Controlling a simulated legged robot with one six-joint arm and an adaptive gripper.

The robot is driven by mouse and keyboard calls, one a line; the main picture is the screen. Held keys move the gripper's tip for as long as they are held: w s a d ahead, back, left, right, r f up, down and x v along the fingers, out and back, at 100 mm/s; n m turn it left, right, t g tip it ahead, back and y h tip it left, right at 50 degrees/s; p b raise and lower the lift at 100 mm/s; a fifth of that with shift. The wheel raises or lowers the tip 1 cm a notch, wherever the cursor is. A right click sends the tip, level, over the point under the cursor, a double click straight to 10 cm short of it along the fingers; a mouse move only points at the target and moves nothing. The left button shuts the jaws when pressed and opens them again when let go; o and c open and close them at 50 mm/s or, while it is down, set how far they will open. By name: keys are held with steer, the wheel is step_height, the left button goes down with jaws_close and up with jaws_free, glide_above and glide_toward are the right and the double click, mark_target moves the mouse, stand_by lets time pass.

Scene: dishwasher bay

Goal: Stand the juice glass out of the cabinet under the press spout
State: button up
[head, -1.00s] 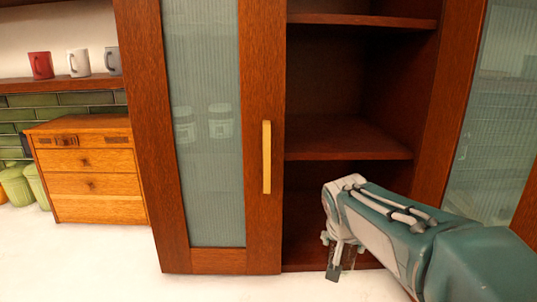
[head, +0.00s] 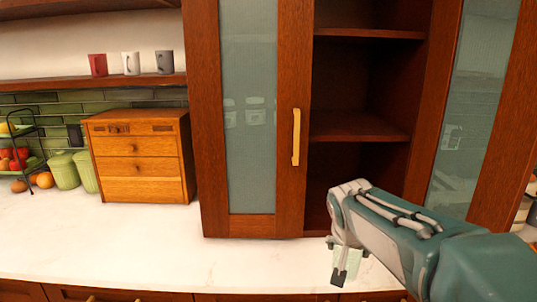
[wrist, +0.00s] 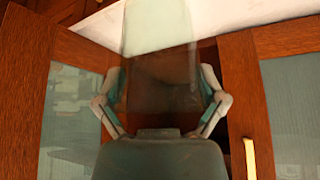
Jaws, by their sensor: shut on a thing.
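My gripper (head: 340,262) is shut on the clear juice glass (head: 348,266), in front of the open cabinet and over the white counter. In the wrist view the see-through glass (wrist: 158,60) fills the space between the two fingers (wrist: 163,92). The cabinet (head: 362,128) has dark brown wood; its visible shelves are bare, and its lower part is partly hidden by my arm. The press and its spout are not in view.
A glazed cabinet door (head: 248,115) with a yellow handle stands left of the opening. A wooden drawer box (head: 138,160), green canisters (head: 63,170) and a fruit stand (head: 20,150) are at the left. Mugs (head: 130,63) sit on a shelf (head: 90,84). The front counter (head: 150,245) is clear.

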steer(key=w+a+f+n+y, duration=0.2)
steer(key=w+f, duration=0.2)
steer(key=f, duration=1.2)
steer(key=shift+w+f+n, duration=0.2)
steer(key=shift+f+n, duration=0.1)
steer(key=shift+n, duration=0.1)
step_height(320, 180, down, 14)
steer(key=s+n, duration=0.1)
steer(key=shift+f+n, duration=0.15)
steer(key=shift+n, duration=0.25)
